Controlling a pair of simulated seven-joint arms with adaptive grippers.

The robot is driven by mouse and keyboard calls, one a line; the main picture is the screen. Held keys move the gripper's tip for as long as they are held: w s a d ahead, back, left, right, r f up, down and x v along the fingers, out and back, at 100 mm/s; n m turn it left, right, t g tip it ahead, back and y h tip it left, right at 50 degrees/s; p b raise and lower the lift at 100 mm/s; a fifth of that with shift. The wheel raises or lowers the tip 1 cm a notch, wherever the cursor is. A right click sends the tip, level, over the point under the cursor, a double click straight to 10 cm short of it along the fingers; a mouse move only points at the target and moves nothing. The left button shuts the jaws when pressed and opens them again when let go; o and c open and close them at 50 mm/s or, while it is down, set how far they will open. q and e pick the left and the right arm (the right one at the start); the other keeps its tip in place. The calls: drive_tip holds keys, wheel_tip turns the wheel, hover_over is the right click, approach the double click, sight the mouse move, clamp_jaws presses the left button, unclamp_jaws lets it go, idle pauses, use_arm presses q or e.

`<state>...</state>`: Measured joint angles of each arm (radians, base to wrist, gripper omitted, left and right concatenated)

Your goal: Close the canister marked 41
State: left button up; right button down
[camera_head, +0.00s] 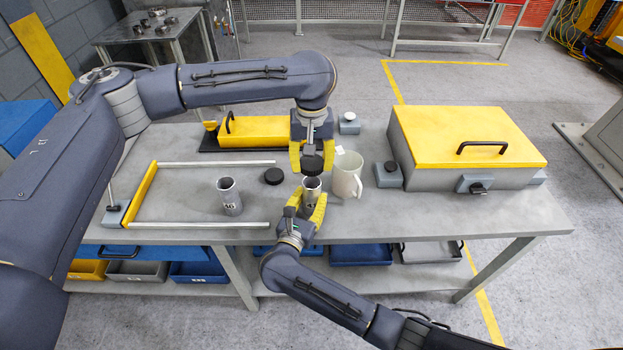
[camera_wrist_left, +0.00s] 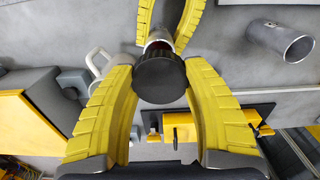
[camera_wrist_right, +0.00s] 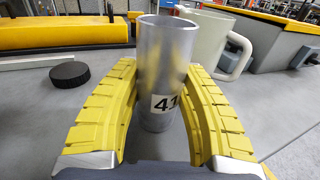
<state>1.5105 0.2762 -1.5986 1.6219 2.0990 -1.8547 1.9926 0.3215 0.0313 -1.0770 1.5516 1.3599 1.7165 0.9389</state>
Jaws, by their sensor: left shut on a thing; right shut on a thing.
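Canister 41 is a grey metal tube with an open top; it stands upright (camera_head: 312,186) and its label shows in the right wrist view (camera_wrist_right: 163,75). My right gripper (camera_head: 306,205) is shut around it from the front. My left gripper (camera_head: 312,160) is shut on a black round lid (camera_wrist_left: 160,76), pointing down. The lid (camera_head: 313,165) is above the canister's mouth, apart from it in the right wrist view, where it does not show. A second canister (camera_head: 229,197), with another number, stands open to the left. A second black lid (camera_head: 273,176) lies flat between them.
A cream mug (camera_head: 347,176) stands close right of canister 41. A grey box with yellow lid (camera_head: 460,140) and a grey block with a black knob (camera_head: 389,174) are farther right. A yellow case (camera_head: 255,131) lies behind. Metal rails (camera_head: 200,225) frame the left tabletop.

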use_arm(q)
hover_over(312, 181)
drive_tip(key=s, duration=0.2)
drive_tip(key=shift+s+f, duration=0.15)
drive_tip(key=shift+f, duration=1.9)
drive_tip(key=shift+f, duration=0.15)
drive_tip(key=shift+f, duration=0.75)
drive_tip(key=shift+f, duration=0.6)
